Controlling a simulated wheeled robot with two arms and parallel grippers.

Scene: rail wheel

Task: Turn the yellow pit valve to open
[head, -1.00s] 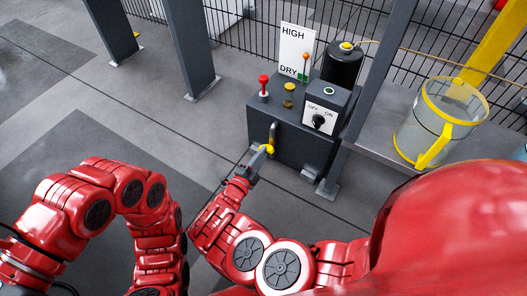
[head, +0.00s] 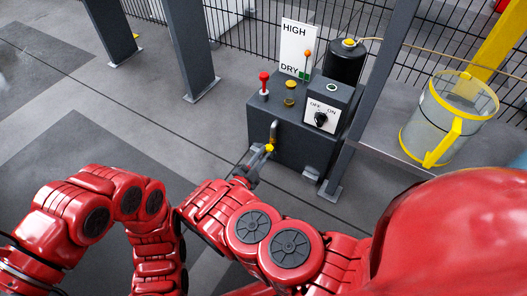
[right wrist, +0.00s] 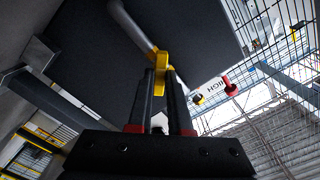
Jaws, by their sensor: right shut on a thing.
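The yellow pit valve (head: 270,147) is a small yellow handle on a grey pipe at the front left of a dark grey box (head: 295,148). In the right wrist view the yellow handle (right wrist: 161,68) stands between my fingertips, with the pipe running up from it. My right gripper (head: 262,153) is shut on the handle, and the fingers (right wrist: 160,90) hide part of it. My left arm shows at the left in the head view, but its gripper is out of the picture.
The box carries a red knob (head: 264,82), a yellow button (head: 290,91) and an OFF/ON switch (head: 321,118). A HIGH/DRY sign (head: 296,48) stands behind it. A dark post (head: 372,90) and a clear yellow-rimmed bucket (head: 440,125) are to the right.

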